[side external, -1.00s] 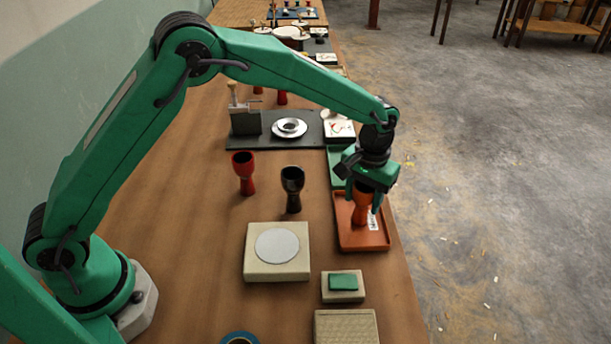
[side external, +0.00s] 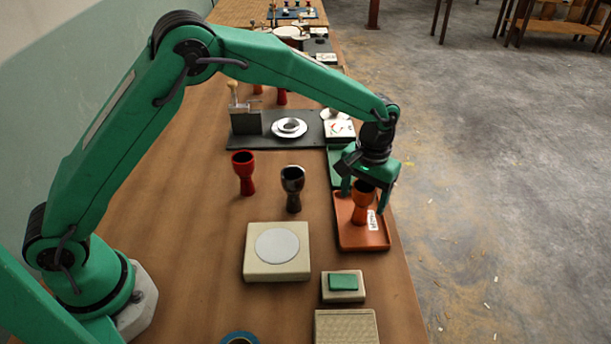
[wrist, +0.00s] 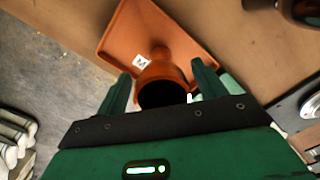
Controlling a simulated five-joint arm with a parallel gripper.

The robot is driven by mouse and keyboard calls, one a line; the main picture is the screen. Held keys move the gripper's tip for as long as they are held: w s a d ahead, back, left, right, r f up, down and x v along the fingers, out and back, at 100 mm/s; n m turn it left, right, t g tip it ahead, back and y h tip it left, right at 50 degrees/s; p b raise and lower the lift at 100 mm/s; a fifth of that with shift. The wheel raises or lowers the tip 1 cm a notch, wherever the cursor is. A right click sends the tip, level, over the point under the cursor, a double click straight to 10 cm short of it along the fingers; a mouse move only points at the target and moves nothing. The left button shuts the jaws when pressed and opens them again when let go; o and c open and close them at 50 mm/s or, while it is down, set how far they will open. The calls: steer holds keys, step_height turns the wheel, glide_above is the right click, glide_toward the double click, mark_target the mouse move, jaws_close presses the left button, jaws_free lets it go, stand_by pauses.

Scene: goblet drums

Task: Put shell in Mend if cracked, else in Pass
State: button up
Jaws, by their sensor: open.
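The orange goblet-shaped shell (side external: 362,204) stands upright on the orange tray (side external: 349,240) at the table's right edge. In the wrist view the shell (wrist: 163,72) shows its dark open mouth toward me, and I make out no crack. The tray's white label (side external: 372,220) seems to carry an M in the wrist view (wrist: 141,62). My gripper (side external: 365,196) is open, with one finger on each side of the shell and gaps showing. A green tray (side external: 337,172) lies behind the orange one, partly hidden by my gripper.
A red goblet (side external: 243,172) and a dark goblet (side external: 292,188) stand left of the tray. A cream block with a grey disc (side external: 277,250) and a small block with a green pad (side external: 343,286) lie nearer. A dark board with metal fittings (side external: 268,145) lies behind.

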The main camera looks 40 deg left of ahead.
steer(key=r, duration=1.1)
steer(key=shift+w+r, duration=0.25)
steer(key=shift+a, duration=0.1)
steer(key=shift+s+a+r, duration=0.1)
steer(key=shift+a+r, duration=0.1)
steer(key=shift+r, duration=0.05)
steer(key=s+a+r+t, duration=0.3)
steer(key=s+a+r, duration=0.7)
steer(key=s+a, duration=0.15)
steer(key=s+a+f+t, duration=0.1)
steer(key=s+a, duration=0.3)
steer(key=s, duration=0.4)
steer(key=s+a+f+m+t, duration=0.1)
steer(key=s+a, duration=0.3)
steer(key=s, duration=0.4)
steer(key=shift+a+f+t, duration=0.4)
steer(key=shift+f+t, duration=0.1)
steer(key=shift+f, duration=0.05)
